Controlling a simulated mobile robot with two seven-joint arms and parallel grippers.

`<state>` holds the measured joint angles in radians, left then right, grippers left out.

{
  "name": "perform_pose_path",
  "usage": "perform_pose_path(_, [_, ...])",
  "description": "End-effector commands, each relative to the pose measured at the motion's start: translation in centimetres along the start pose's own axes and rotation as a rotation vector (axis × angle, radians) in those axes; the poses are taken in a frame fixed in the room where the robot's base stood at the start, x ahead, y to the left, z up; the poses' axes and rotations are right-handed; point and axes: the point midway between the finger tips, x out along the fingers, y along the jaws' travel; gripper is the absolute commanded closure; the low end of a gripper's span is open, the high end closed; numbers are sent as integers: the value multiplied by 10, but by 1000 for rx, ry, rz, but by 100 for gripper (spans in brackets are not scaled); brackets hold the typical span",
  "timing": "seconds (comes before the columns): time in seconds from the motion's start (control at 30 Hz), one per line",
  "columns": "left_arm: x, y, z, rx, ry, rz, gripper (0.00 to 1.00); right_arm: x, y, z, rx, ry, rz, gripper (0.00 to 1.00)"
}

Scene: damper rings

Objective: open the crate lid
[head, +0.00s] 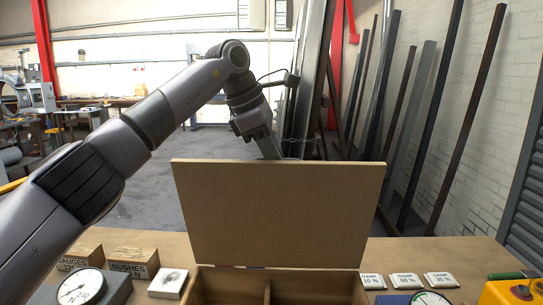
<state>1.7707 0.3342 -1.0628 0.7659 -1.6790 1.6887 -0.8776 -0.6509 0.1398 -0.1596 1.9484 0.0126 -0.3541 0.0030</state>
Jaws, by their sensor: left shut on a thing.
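The crate lid (278,213) is a flat tan wooden panel. It stands raised, roughly upright, along the back of the wooden crate (265,270). The crate is open at the bottom middle of the head view, and a divider shows inside it; its lower part is cut off by the frame. My left gripper (268,150) reaches down at the lid's top edge, from the far side, and is shut on the lid. Its fingertips are hidden behind the panel. My right gripper is not in view.
Right are damp-marked tiles (405,281) and a yellow box with a red button (512,292). Metal bars lean behind.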

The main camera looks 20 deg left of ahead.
Motion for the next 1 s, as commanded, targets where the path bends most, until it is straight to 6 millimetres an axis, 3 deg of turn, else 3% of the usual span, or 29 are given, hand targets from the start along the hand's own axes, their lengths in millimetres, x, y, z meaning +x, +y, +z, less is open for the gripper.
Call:
perform_pose_path(0.03, [11, 2, -8, -17, 23, -12, 100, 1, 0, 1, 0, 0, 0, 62])
perform_pose_path(0.43, [14, 16, -10, -18, 23, -12, 100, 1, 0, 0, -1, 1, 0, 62])
perform_pose_path(0.97, [14, 18, -11, -20, 24, -13, 100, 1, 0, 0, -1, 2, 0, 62])
perform_pose_path(1.0, [14, 18, -11, -20, 24, -13, 76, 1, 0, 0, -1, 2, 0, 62])
